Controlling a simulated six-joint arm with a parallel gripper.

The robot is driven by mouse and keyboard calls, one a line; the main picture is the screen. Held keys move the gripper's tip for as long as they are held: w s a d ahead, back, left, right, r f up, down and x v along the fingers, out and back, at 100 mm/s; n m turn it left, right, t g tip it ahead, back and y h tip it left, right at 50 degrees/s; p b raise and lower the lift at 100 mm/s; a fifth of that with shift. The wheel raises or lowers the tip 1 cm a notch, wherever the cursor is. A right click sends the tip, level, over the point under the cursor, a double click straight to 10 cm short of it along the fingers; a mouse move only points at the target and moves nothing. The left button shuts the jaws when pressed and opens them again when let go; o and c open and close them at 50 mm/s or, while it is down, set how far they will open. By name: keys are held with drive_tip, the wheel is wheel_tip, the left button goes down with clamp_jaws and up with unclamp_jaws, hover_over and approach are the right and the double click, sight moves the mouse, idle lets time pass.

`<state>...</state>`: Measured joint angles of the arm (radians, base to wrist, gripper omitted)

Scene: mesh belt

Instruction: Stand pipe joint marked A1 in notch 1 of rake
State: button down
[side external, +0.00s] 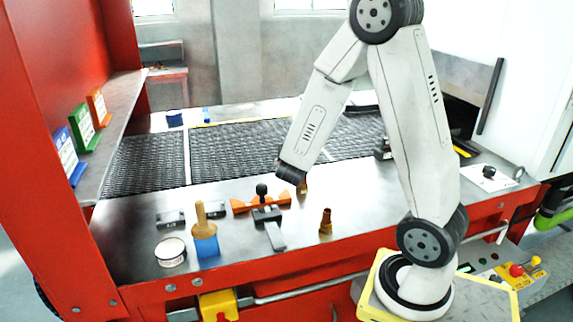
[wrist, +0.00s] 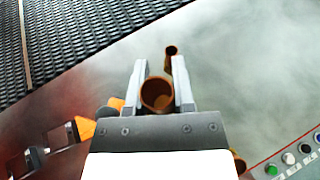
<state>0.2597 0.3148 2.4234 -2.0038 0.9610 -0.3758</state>
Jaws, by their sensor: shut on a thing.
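My gripper (wrist: 159,82) is shut on a copper-brown pipe joint (wrist: 158,97), whose round open end faces the wrist camera. In the side view this held joint (side external: 303,187) shows partly below the gripper, above the metal table. No A1 mark can be read. The orange rake (side external: 240,206) lies on the table left of the gripper, partly hidden by a black clamp. Its orange edge also shows at the lower left of the wrist view (wrist: 84,129). Notch numbers cannot be read.
Another brown pipe joint (side external: 326,222) stands apart on the table. A further brown piece (wrist: 171,52) shows beyond the fingers. A black clamp (side external: 267,214), a wooden-handled brush (side external: 205,238) and a round tin (side external: 171,253) stand near the front. The mesh belt (side external: 240,146) runs behind.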

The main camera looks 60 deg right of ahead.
drive_tip(key=w+a+r+n+t+y, duration=0.35)
drive_tip(key=w+a+n, duration=0.2)
drive_tip(key=a, duration=0.55)
drive_tip(key=w+a+r+n+t+y, duration=0.3)
drive_tip(key=w+a+n+t+y, duration=0.25)
drive_tip(key=a, duration=0.65)
drive_tip(key=m+g+h, duration=1)
drive_tip(key=m+g, duration=0.1)
drive_tip(key=m, duration=0.2)
hover_over(295, 207)
wheel_tip(295, 207, down, 9)
drive_tip(key=shift+d+f, duration=0.1)
drive_tip(key=shift+f, duration=2.25)
drive_tip(key=shift+f, duration=1.8)
drive_tip(key=shift+f, duration=0.15)
